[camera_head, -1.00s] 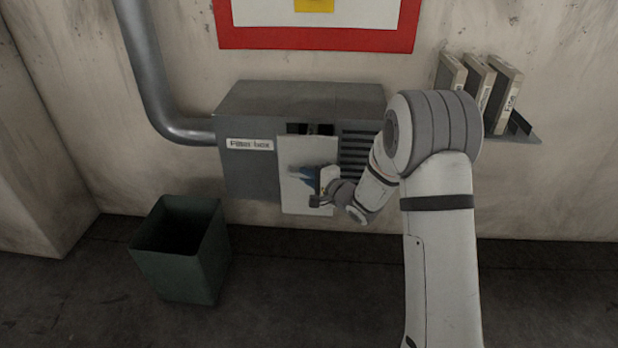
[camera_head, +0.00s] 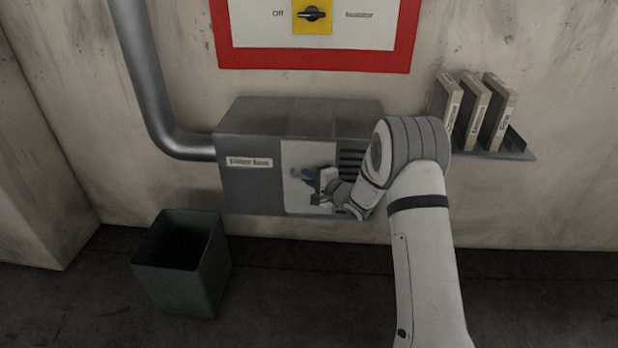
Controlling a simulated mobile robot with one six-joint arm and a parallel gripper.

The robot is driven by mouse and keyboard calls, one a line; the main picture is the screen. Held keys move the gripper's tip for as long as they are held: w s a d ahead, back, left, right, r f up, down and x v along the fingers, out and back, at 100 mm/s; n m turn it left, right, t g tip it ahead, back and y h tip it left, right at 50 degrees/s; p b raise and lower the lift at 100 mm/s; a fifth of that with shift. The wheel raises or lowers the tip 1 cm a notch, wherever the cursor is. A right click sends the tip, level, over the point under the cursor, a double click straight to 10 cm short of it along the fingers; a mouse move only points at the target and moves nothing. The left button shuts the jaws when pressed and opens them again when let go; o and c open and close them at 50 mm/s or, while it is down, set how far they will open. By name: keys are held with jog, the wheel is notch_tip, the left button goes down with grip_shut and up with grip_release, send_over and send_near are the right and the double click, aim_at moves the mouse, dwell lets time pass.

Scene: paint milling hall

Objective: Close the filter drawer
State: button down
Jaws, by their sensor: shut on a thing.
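The filter box (camera_head: 250,190) is a grey metal housing on the wall, with a label on its front. The filter drawer (camera_head: 297,200) has a pale front panel, which sits in the right half of the box's front. No dark gap shows above the panel, and it looks about level with the housing face. My gripper and wrist hide part of the handle and the panel's right side.
A grey pipe (camera_head: 150,90) enters the box from the left. A green bin (camera_head: 175,275) stands open on the floor below left. A shelf with several binders (camera_head: 497,115) is at right. A red-framed switch panel (camera_head: 340,60) hangs above.

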jog(key=c, duration=1.5)
grip_release()
jog(key=shift+w, duration=0.25)
jog(key=shift+c, duration=0.2)
jog(key=shift+o, duration=0.3)
jog(key=shift+r, duration=0.1)
jog(key=shift+d+r, duration=0.1)
jog(key=f+p+v, duration=0.1)
jog(key=v, duration=0.6)
jog(key=shift+s+d+r, duration=0.15)
jog(key=shift+s+r, duration=0.1)
jog(key=shift+s, duration=0.15)
